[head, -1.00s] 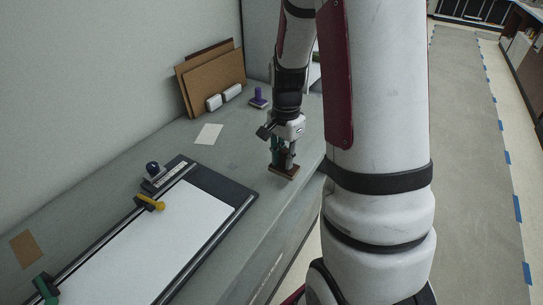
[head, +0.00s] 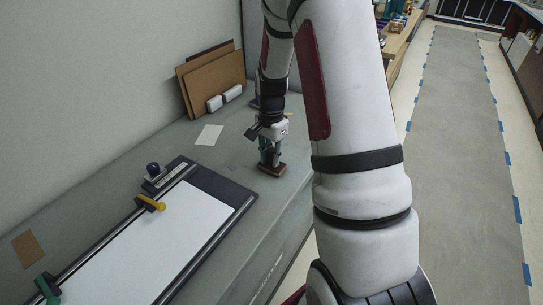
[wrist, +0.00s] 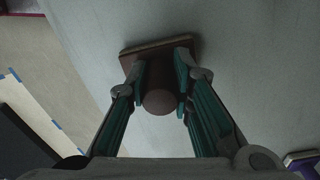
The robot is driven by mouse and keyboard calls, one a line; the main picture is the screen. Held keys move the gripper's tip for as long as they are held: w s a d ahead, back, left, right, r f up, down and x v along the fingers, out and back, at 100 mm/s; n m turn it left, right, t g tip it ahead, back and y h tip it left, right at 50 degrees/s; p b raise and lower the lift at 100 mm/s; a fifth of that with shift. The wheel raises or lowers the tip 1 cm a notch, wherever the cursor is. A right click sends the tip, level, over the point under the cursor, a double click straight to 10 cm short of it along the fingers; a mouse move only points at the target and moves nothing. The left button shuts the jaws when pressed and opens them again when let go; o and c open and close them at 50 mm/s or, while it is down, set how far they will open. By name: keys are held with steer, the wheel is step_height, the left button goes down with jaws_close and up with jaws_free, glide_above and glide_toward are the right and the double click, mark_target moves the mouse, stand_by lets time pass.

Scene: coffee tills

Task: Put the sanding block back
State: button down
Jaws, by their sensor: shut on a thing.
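The sanding block (head: 271,170) is a flat brown block with a round knob. My gripper (head: 269,154) is shut on its knob, over the bench near the front edge, right of the paper trimmer. In the wrist view the green-padded fingers of my gripper (wrist: 161,86) stand on both sides of the knob, and the sanding block (wrist: 158,49) shows beyond them. The block looks about level; I cannot tell whether it touches the bench. A pale rectangle (head: 209,135) and a brown rectangle (head: 27,249) lie flat on the bench.
The paper trimmer (head: 238,191) holds a white sheet and has a yellow clamp (head: 151,203) and a dark-knobbed part (head: 153,170). Brown boards (head: 215,77) lean on the wall behind two white blocks (head: 232,93). A purple item (head: 254,103) is partly hidden by my arm.

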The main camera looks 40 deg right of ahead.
steer(key=shift+f, duration=0.15)
steer(key=c, duration=1.4)
jaws_free()
